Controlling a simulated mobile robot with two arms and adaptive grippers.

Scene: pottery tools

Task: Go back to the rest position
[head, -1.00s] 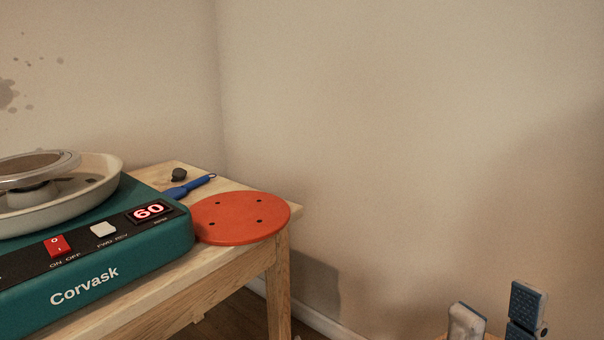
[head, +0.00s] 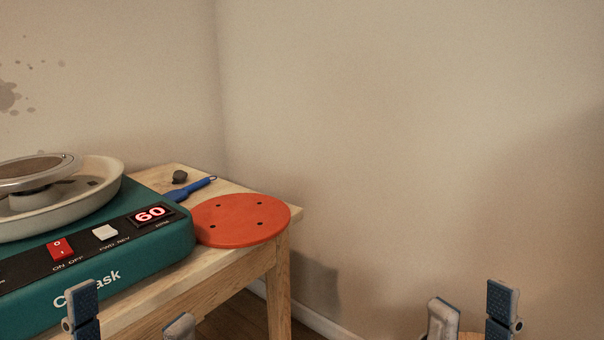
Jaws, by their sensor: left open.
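My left gripper (head: 132,318) is at the bottom left, in front of the teal pottery wheel (head: 150,240). Its two fingers stand wide apart with nothing visible between them, and one covers part of the "Corvask" lettering. My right gripper (head: 472,314) is at the bottom right, off the table. Its fingertips are apart by a smaller gap, and its lower part is cut off by the frame edge. A sliver of a tan thing (head: 471,336) shows between its fingers; I cannot tell whether it is held or lies behind.
An orange-red disc (head: 240,222) with several holes lies on the wooden table (head: 270,203), beside the wheel. A blue-handled tool (head: 194,189) and a small dark knob-like object (head: 180,177) lie behind. Bare wall is at the right.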

